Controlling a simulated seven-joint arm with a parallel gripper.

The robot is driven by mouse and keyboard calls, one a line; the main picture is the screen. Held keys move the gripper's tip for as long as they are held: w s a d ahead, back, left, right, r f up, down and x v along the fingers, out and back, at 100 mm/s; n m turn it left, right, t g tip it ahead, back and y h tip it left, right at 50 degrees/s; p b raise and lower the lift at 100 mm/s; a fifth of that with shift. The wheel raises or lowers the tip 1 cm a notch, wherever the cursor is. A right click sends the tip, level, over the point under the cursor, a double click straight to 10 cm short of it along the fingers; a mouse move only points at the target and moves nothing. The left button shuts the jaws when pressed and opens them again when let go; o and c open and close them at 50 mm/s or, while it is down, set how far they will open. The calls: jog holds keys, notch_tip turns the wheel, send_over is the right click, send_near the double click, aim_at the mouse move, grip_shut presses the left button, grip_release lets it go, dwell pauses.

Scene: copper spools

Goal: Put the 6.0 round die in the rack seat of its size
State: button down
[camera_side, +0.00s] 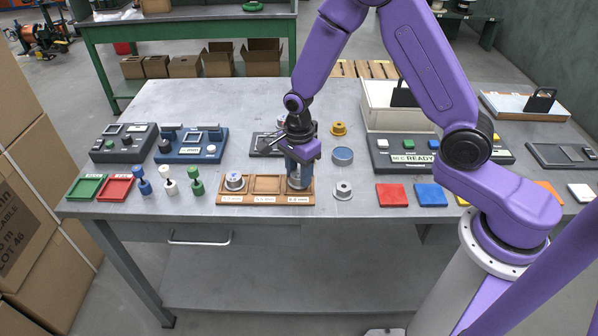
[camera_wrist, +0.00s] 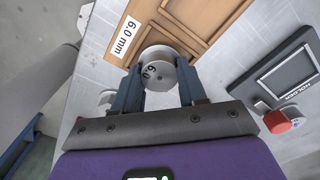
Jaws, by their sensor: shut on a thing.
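The 6.0 round die (camera_wrist: 152,56) is a grey metal disc with a raised middle and "6.0" on its face. My gripper (camera_wrist: 160,88) is shut on it, one dark blue finger on each side. The wooden rack (camera_side: 266,201) has a row of seats with size labels on its front edge. The left seat holds a grey die (camera_side: 235,181), and the middle seat (camera_side: 266,184) is empty. My gripper (camera_side: 300,184) is over the right end seat, labelled 6.0 mm (camera_wrist: 126,37) in the wrist view. The fingers hide this seat, and I cannot tell whether the die touches its floor.
Right of the rack lie a loose grey die (camera_side: 342,191), a blue round tin (camera_side: 342,156) and a brass die (camera_side: 338,129). Gauges with coloured handles (camera_side: 168,178) stand to the left. A dark holder plate (camera_side: 266,144) lies behind. Coloured squares (camera_side: 391,194) lie at right.

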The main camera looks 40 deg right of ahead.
aim_at(299, 173)
jog(key=shift+f, duration=0.3)
jog(key=shift+f, duration=0.1)
jog(key=c, duration=0.6)
grip_release()
jog(key=shift+f, duration=0.1)
notch_tip(299, 173, up, 13)
jog(key=shift+f, duration=0.15)
jog(key=s+d+r+n, duration=0.1)
jog(key=s+n, duration=0.8)
jog(key=n, duration=0.1)
jog(key=s+d+r+n, duration=0.1)
jog(key=s+r+n, duration=0.1)
jog(key=s+n, duration=0.7)
jog(key=s+d+r+n, duration=0.1)
jog(key=s+r+n, duration=0.1)
jog(key=s+n, duration=0.7)
jog(key=shift+s+d+n, duration=0.15)
jog(key=shift+d+n, duration=0.05)
jog(key=shift+n, duration=0.45)
jog(key=shift+s+d+n, duration=0.1)
jog(key=shift+d+n, duration=0.1)
jog(key=shift+n, duration=0.45)
